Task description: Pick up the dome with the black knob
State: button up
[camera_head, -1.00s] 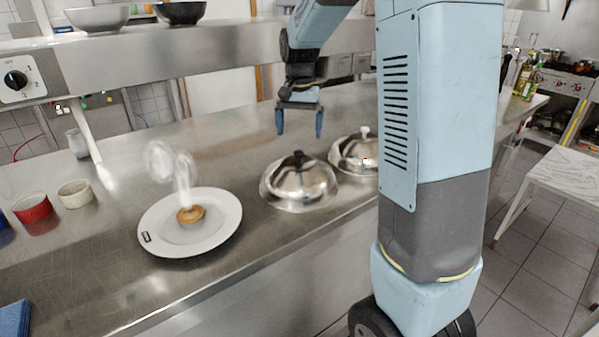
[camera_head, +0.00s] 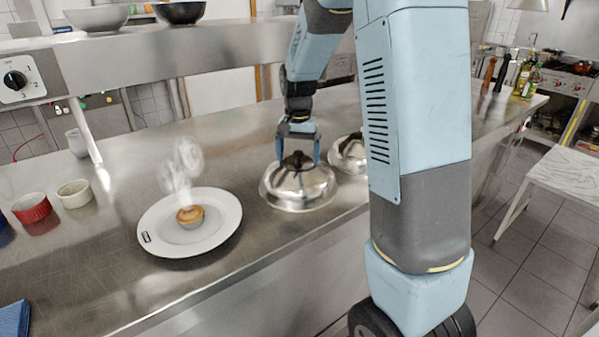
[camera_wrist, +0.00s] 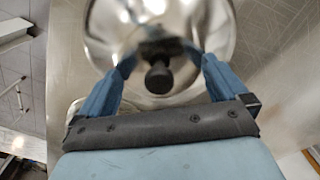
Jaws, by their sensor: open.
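The steel dome with the black knob (camera_head: 298,185) sits on the steel counter, right of the white plate. It also shows in the wrist view (camera_wrist: 185,20), with its black knob (camera_wrist: 158,78) between my fingers. My gripper (camera_head: 298,160) is open, directly over this dome, with its blue fingers on either side of the knob. In the wrist view my gripper (camera_wrist: 160,68) has a clear gap between each finger and the knob. Whether the fingertips touch the dome cannot be told.
A second dome (camera_head: 346,155) stands close on the right, partly hidden by my arm. A white plate (camera_head: 227,224) holds a steaming small pie (camera_head: 190,216). A red ramekin (camera_head: 32,208) and a white ramekin (camera_head: 75,194) stand at the left. A shelf (camera_head: 150,48) runs above the counter's back.

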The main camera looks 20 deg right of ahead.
jog(key=shift+c, duration=0.4)
jog(key=shift+s, duration=0.1)
jog(key=c, duration=0.9)
jog(key=shift+s, duration=0.1)
jog(key=shift+c, duration=1.2)
jog(key=shift+f, duration=0.1)
